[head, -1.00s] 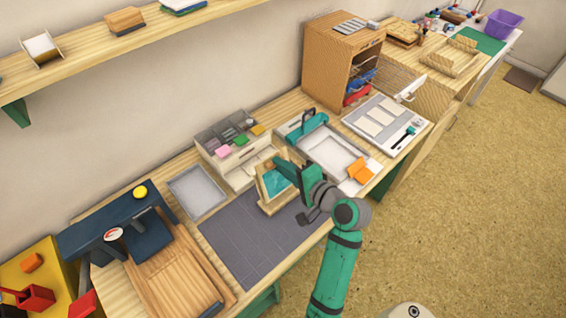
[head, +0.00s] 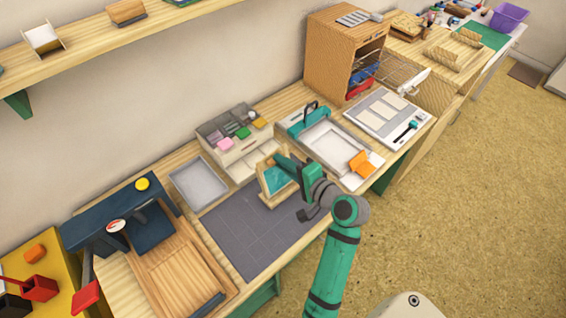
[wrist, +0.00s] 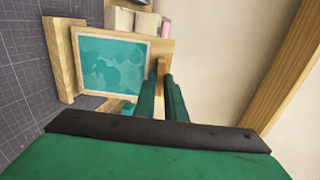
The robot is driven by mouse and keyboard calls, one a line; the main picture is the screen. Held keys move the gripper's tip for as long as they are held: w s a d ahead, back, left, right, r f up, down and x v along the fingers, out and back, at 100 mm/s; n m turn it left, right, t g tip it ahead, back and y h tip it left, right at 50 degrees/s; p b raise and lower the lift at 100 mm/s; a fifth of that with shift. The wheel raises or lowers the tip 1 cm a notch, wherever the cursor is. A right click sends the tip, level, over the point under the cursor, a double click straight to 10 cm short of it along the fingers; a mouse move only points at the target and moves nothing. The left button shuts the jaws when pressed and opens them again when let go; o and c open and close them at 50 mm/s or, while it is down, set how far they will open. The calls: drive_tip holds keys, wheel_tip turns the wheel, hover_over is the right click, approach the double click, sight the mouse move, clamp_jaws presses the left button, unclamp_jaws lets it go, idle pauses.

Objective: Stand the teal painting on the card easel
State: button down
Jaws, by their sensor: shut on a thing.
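The teal painting (wrist: 112,63), a teal panel with a pale border, is at the front of the wooden card easel (wrist: 62,62). In the head view the painting (head: 276,179) leans back with the easel (head: 268,200) on the dark mat. My gripper (wrist: 161,80) is shut on a wooden part at the painting's top edge; it also shows in the head view (head: 287,163). The painting's lower edge is at the easel's ledge. I cannot tell whether it fully rests there. My fingers hide part of the painting's side.
The dark gridded mat (head: 245,235) has free room in front of the easel. A grey tray (head: 199,186) and a drawer unit with coloured pads (head: 240,155) stand behind. A teal-clamped white tray (head: 330,148) is right. A navy press (head: 120,220) is at left.

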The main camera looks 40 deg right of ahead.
drive_tip(key=shift+f, duration=0.25)
idle(0.4)
drive_tip(key=c, duration=1.7)
unclamp_jaws()
drive_tip(key=shift+c, duration=0.2)
drive_tip(key=v, duration=1.1)
drive_tip(key=shift+w, duration=0.1)
drive_tip(key=shift+w, duration=0.1)
